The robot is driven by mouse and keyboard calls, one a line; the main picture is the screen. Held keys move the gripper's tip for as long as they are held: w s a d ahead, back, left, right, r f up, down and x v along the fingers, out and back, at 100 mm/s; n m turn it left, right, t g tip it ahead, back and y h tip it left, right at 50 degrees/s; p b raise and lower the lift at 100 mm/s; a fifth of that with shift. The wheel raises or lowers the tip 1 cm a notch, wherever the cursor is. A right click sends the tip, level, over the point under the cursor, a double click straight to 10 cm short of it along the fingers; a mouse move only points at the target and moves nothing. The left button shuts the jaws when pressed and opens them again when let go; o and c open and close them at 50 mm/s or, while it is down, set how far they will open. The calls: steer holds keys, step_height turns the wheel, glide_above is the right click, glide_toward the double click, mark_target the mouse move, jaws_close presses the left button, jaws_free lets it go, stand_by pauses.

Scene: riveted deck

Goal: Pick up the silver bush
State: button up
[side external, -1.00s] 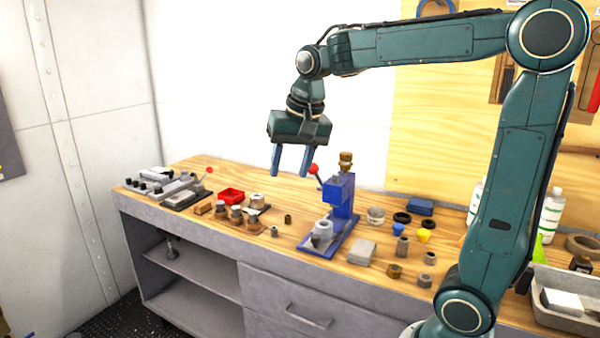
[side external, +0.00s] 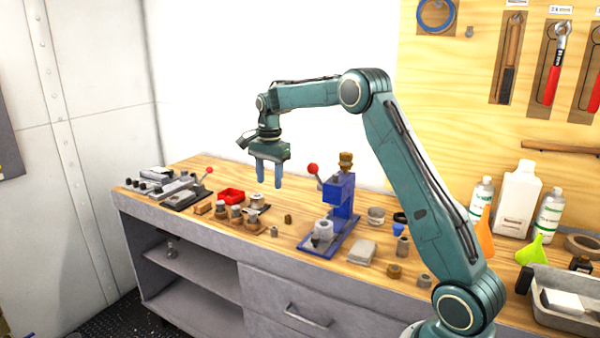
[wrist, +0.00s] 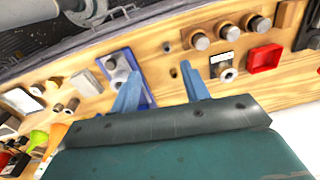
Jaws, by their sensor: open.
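Several small bushes stand on the wooden bench, and I cannot tell for sure which is the silver bush. A shiny silver one (side external: 256,201) lies on a dark and white plate; it also shows in the wrist view (wrist: 227,73). Grey bushes stand on wooden blocks beside it, such as one in the wrist view (wrist: 200,41). A small brown bush (side external: 288,219) stands alone. My gripper (side external: 268,185) is open and empty, pointing down above the bench; its fingers (wrist: 159,78) show nothing between them.
The blue press (side external: 342,208) with a red-knobbed lever stands tall in mid-bench. A red tray (side external: 231,196) and a grey vice (side external: 180,190) are at the left. A grey block (side external: 362,252), bottles (side external: 517,200) and funnels (side external: 537,250) are at the right.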

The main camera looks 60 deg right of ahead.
steer(key=m, duration=0.2)
glide_above(274, 227)
step_height(274, 227, down, 5)
steer(key=shift+g, duration=0.3)
steer(key=shift+s+a+f, duration=0.1)
steer(key=shift+f, duration=2)
steer(key=shift+s+a+f, duration=0.1)
steer(key=shift+f, duration=1.95)
steer(key=shift+f, duration=0.1)
steer(key=shift+w+d+f, duration=0.1)
steer(key=shift+w+f, duration=0.05)
steer(key=shift+f, duration=2.4)
jaws_close()
